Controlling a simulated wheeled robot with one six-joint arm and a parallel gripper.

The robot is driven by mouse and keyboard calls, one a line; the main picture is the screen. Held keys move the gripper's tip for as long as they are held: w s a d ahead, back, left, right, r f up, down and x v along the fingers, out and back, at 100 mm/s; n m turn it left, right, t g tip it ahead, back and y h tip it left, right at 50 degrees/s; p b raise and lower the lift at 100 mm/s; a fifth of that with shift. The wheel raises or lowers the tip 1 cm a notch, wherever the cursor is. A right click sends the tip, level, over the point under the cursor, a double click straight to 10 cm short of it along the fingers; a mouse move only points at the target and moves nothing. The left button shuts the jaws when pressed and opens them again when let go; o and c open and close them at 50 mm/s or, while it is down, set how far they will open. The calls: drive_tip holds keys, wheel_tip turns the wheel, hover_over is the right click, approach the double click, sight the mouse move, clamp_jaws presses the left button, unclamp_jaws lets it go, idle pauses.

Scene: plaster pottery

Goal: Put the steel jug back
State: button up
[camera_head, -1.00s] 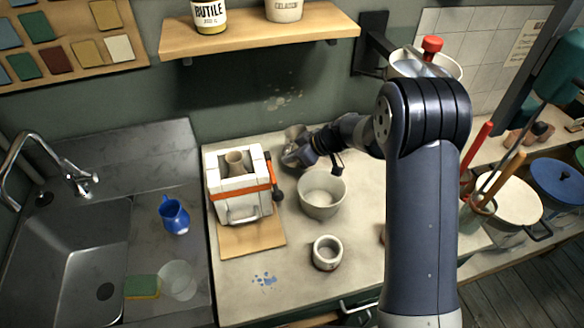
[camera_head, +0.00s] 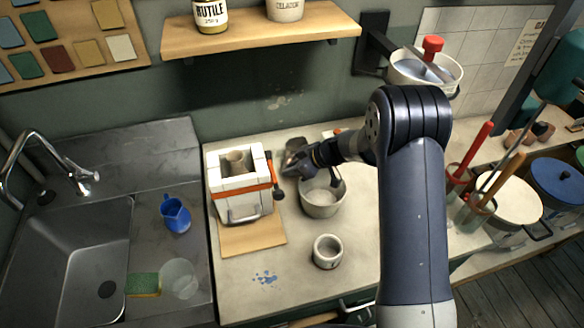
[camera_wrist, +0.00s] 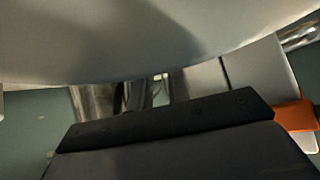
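A small grey metallic thing (camera_head: 296,146), probably the steel jug, shows at the back of the worktop, just right of the plaster mould. My gripper (camera_head: 294,168) is right at it, low behind the pale grey bowl (camera_head: 322,204). The arm and gripper hide much of this spot, so I cannot tell whether the fingers are closed on it. In the wrist view, shiny metal (camera_wrist: 92,102) shows beyond the dark gripper body. A large pale curved surface, which I cannot identify for sure, fills the top of that view.
The white plaster mould (camera_head: 240,170) with its orange strap stands on a wooden board (camera_head: 252,238) left of my gripper. A small white cup (camera_head: 327,251) stands in front. A blue jug (camera_head: 175,214) stands by the sink (camera_head: 78,250). A wooden shelf (camera_head: 265,32) hangs above.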

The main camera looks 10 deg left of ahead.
drive_tip(key=shift+o, duration=0.8)
drive_tip(key=shift+d+r, duration=0.1)
drive_tip(key=shift+r, duration=0.1)
drive_tip(key=b+v, duration=0.1)
drive_tip(key=v, duration=1)
drive_tip(key=shift+d+r+b, duration=0.25)
drive_tip(key=shift+d+b, duration=0.05)
drive_tip(key=shift+b, duration=0.05)
